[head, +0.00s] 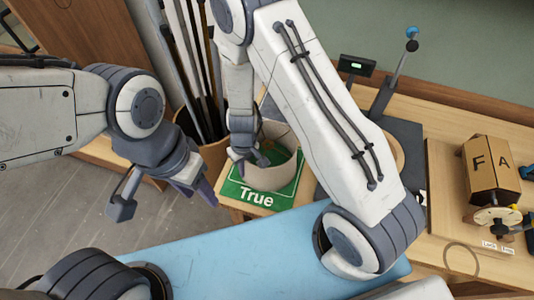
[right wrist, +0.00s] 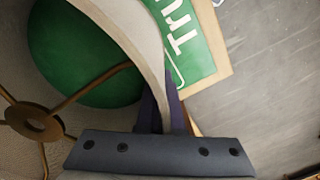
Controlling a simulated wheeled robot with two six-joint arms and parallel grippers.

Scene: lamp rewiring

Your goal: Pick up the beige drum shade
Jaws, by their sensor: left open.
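The beige drum shade (head: 272,172) stands on or just above a green sheet marked "True" (head: 256,198); I cannot tell if it touches. My right gripper (head: 243,158) is at the shade's left rim. In the right wrist view, its two dark fingers (right wrist: 162,115) lie close together on either side of the shade wall (right wrist: 148,55), with the wall pinched between them. The shade's brass spider ring (right wrist: 35,122) shows inside it. My left gripper (head: 190,185) is open and empty, left of the shade, apart from it. My right arm hides part of the bench behind.
A bin of long rods (head: 195,60) stands behind the left gripper. A blue surface (head: 240,255) lies in front.

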